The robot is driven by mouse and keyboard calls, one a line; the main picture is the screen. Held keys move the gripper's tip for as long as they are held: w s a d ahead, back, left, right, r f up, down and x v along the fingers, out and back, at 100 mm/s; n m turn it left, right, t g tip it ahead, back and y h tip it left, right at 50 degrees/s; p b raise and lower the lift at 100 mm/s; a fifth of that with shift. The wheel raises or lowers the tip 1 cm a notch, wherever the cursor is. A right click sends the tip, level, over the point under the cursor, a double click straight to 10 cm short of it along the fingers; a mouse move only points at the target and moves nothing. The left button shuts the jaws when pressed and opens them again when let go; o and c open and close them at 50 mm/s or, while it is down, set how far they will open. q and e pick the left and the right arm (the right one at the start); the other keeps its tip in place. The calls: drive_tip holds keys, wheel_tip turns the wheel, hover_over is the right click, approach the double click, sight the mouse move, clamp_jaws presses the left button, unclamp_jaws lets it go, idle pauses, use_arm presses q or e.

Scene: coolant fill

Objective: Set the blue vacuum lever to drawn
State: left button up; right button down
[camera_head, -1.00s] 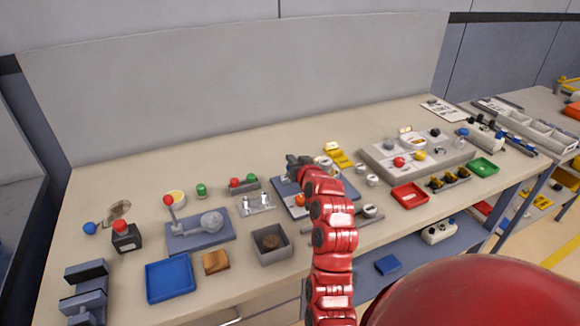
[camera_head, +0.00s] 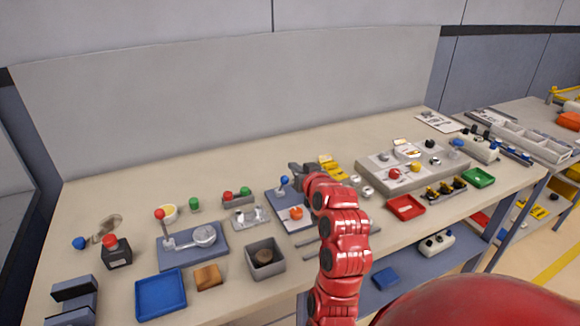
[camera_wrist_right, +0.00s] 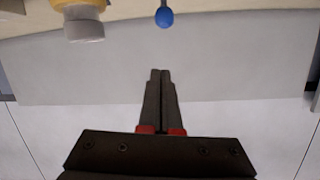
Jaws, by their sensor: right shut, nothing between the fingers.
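The blue vacuum lever (camera_head: 284,181) stands on a blue-grey plate (camera_head: 278,196) that also carries an orange knob (camera_head: 296,212). Its blue ball tip shows at the top of the right wrist view (camera_wrist_right: 164,17). My right gripper (camera_head: 295,169) is just right of and behind the lever, apart from it as far as I can tell. In the right wrist view the two dark fingers (camera_wrist_right: 160,75) are together with nothing between them, and a gap separates them from the blue ball. My right forearm hides the right part of the plate. My left gripper is not in view.
Left of the plate are a block with red and green knobs (camera_head: 237,196) and a metal bracket (camera_head: 251,217). A grey box (camera_head: 265,268) is in front. Yellow parts (camera_head: 332,168) lie right of my gripper. The table behind is clear up to the grey panel.

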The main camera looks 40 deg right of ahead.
drive_tip(key=shift+v, duration=1.05)
drive_tip(key=shift+f, duration=0.1)
